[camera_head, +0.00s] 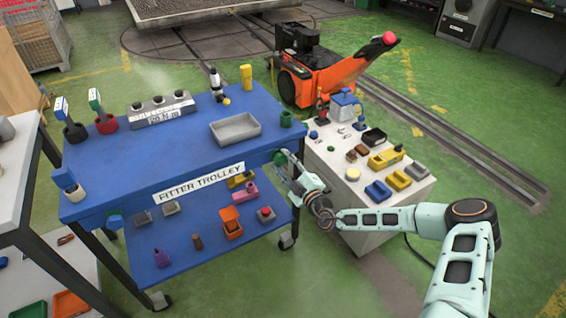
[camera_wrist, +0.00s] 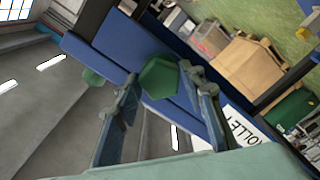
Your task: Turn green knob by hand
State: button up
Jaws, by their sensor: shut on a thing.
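The green knob (camera_wrist: 160,78) is a faceted, dark green piece on the blue side of the trolley, near its front right corner. In the head view it is a small dark green spot (camera_head: 279,157) at the trolley's edge, partly covered by my gripper (camera_head: 284,168). In the wrist view my gripper (camera_wrist: 160,88) has one finger on each side of the knob and is shut on it. The contact at the fingertips is hard to make out. My arm reaches in from the right.
The blue fitter trolley (camera_head: 165,160) carries a grey tray (camera_head: 235,129), a green cup (camera_head: 287,118) and a yellow cylinder (camera_head: 246,77). Right of it stands a white cabinet (camera_head: 365,215) with small parts on top, close to my arm. An orange machine (camera_head: 330,75) stands behind.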

dwell(0.4)
jog(key=o, duration=1.1)
jog(key=v, duration=1.2)
